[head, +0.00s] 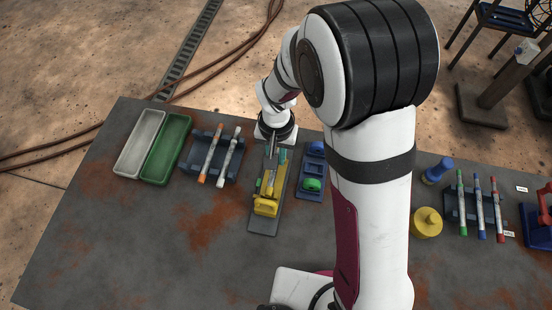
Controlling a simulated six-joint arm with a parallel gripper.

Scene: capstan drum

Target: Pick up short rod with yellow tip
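My gripper (271,152) points down over the far end of a narrow grey plate, near the middle of the table. The plate (263,222) carries a yellow clamp-like fixture (266,206) at its near end and a teal part (282,156) at its far end. A small, thin yellowish piece (268,184) lies between them, just below my fingers in the picture. It may be the short rod with the yellow tip, but it is too small to be sure. I cannot tell whether my fingers are apart or touch anything.
Left of the plate, a blue rack (196,172) holds an orange-tipped rod (210,156) and a pale-tipped rod (229,157). Green (165,148) and white (139,143) trays lie farther left. Right of my arm are a yellow knob (426,222) and a rack with several coloured-tip rods (480,207).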

